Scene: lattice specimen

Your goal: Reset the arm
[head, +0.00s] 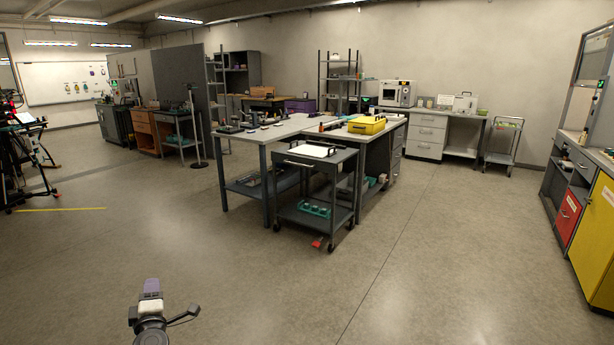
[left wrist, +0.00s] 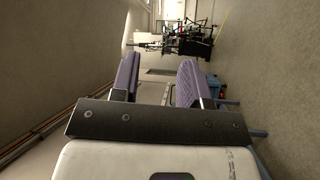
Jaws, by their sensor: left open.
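My left gripper (head: 152,286) shows at the bottom left of the head view, above bare floor and well short of the tables. In the left wrist view its two purple finger pads (left wrist: 160,76) stand apart with a clear gap and nothing between them. The wrist view is turned on its side, with floor and wall running along the picture edges. My right gripper is in neither view.
A grey cart (head: 318,160) with a white tray-like item on top stands before the central tables (head: 268,134). A yellow case (head: 367,125) sits on the table. Yellow and red cabinets (head: 596,230) line the right edge. Open floor (head: 270,290) lies in front.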

